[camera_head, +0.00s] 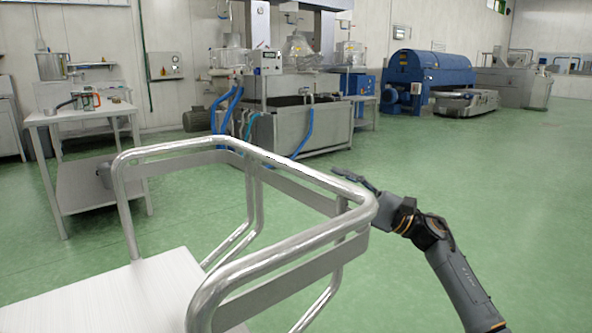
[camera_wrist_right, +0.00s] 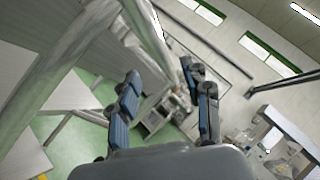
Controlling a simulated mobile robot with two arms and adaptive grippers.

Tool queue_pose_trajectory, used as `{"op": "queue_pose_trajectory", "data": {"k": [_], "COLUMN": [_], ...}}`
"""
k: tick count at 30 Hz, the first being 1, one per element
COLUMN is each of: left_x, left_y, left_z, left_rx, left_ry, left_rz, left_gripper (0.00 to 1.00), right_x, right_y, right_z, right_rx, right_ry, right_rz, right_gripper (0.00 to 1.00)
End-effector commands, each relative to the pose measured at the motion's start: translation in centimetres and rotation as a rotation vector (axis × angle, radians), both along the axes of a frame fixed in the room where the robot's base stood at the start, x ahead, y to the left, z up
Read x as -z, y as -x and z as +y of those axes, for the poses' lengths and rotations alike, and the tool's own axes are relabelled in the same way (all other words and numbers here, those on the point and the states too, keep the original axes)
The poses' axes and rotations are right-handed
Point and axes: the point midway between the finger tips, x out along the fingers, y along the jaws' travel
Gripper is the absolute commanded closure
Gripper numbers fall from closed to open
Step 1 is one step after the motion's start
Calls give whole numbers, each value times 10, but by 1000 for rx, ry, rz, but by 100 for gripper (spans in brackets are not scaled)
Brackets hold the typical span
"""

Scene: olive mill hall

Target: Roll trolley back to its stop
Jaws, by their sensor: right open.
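The trolley has a bright tubular metal frame (camera_head: 290,240) with flat grey bands below its top rail and a pale flat deck (camera_head: 110,295). It fills the lower left of the head view. My right gripper (camera_head: 352,180) is at the rail's right corner, its fingers reaching past the far side of the tube. In the right wrist view my right gripper (camera_wrist_right: 160,75) is open, with its two fingers apart. A trolley tube (camera_wrist_right: 148,35) appears between or just beyond the fingertips; I cannot tell whether they touch. My left gripper is not in view. No stop can be made out.
A steel table (camera_head: 85,113) with small items stands at the left, behind the trolley. A steel machine with blue hoses (camera_head: 290,125) stands behind it, and a blue machine (camera_head: 430,75) farther right. The green floor (camera_head: 490,160) on the right is clear.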

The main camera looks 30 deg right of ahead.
Motion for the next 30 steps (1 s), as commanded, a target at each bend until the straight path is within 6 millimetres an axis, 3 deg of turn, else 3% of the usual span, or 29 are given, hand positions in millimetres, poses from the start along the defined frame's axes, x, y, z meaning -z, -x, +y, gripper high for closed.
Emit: {"op": "queue_pose_trajectory", "data": {"k": [6,12,25,26,30], "left_x": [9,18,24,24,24], "left_y": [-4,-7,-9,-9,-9], "left_z": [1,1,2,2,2], "left_rx": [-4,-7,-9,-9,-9], "left_ry": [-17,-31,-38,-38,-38], "left_rz": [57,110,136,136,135], "left_gripper": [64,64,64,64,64], "right_x": [-21,-31,-34,-34,-34], "right_y": [-31,-50,-58,-58,-57], "right_z": [31,49,56,56,56], "right_rx": [-1,0,0,0,0], "right_ry": [-1,-2,-2,-2,-2], "right_rz": [-3,-2,1,1,1], "right_gripper": [52,52,52,54,82]}}
